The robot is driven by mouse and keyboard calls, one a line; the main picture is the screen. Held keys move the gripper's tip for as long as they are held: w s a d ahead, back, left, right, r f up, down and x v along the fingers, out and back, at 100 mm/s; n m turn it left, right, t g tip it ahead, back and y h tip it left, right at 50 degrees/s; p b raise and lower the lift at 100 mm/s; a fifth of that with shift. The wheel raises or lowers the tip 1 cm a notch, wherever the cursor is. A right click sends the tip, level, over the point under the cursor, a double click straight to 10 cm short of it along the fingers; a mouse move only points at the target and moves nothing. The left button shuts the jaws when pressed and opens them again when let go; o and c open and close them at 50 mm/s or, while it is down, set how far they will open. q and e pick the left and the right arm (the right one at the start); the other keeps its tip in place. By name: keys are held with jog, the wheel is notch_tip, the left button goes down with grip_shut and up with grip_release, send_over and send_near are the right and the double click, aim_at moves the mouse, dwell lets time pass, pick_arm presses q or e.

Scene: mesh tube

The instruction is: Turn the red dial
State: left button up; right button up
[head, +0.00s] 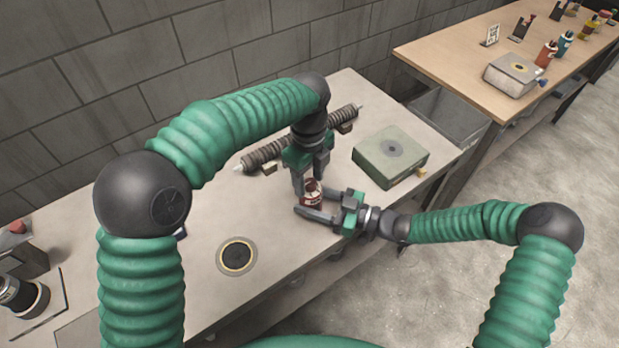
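A small dark-red can with a pale label (311,199) is upright over the front part of the bench. My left gripper (310,181) points down at it, with its fingers on either side of the can's top and seemingly closed on it. My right gripper (319,205) comes in from the right. One of its fingers crosses in front of the can's base and the other lies at its right side; whether they press on it is unclear. A red knob (17,228) sits on a dark box at the far left. No other red dial is clear.
The bench (205,272) holds a ribbed mesh tube (268,153) at the back, a green-grey box (391,155) on the right and a black disc with a yellow ring (237,256). A wooden table (450,62) with bottles and a grey box (512,74) stands beyond.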

aim_at(310, 181)
pick_arm(q)
jog(key=shift+d, duration=0.1)
notch_tip(310, 181, up, 12)
dwell(0.4)
pick_arm(e)
jog(key=o, duration=1.6)
